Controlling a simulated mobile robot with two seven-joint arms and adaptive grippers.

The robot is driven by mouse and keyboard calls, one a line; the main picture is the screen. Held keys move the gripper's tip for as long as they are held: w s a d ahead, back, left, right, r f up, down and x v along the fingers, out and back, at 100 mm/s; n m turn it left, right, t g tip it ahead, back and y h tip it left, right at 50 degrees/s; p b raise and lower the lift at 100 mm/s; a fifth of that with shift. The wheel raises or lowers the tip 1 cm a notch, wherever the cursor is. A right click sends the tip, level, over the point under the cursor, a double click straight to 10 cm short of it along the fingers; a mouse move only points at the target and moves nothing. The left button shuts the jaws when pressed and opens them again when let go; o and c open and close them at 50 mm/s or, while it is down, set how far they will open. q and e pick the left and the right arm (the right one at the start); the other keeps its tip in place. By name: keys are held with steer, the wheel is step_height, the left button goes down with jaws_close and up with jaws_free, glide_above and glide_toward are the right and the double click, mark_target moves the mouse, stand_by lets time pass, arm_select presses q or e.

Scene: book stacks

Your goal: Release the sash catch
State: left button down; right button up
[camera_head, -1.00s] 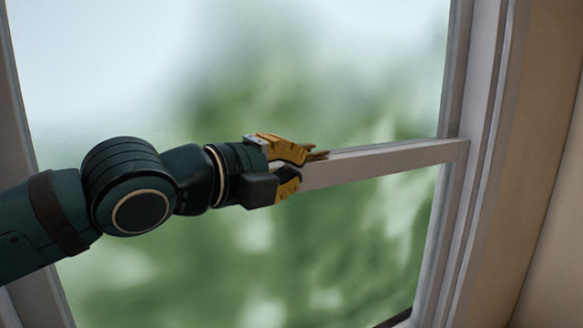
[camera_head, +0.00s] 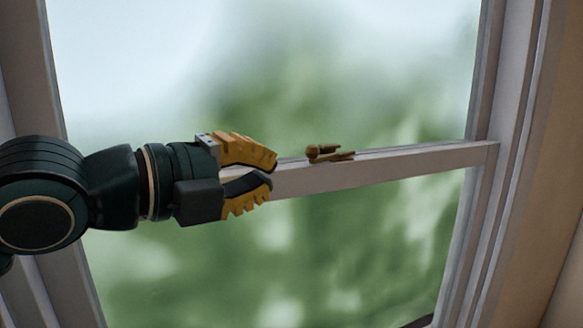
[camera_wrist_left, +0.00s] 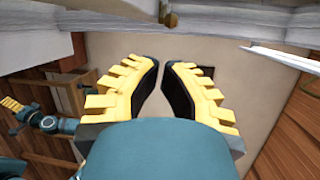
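The brass sash catch (camera_head: 330,153) sits on top of the pale meeting rail (camera_head: 400,162) of the window. It has a rounded knob at its left end and a lever lying roughly along the rail. My left gripper (camera_head: 273,174) has yellow ridged fingers and is left of the catch, apart from it, in front of the rail. In the left wrist view the gripper (camera_wrist_left: 162,68) has an empty gap between its fingertips, and a brass piece of the catch (camera_wrist_left: 170,18) shows beyond them. A small teal arm with a yellow end, apparently my right gripper (camera_wrist_left: 12,104), shows at the left.
The window's right jamb (camera_head: 480,200) stands beyond the rail's right end, and the left jamb (camera_head: 35,110) is behind my arm. The glass (camera_head: 330,60) spans between them, with blurred greenery behind. The space right of the catch along the rail is clear.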

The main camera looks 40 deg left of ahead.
arm_select(q)
steer(key=shift+v, duration=1.55)
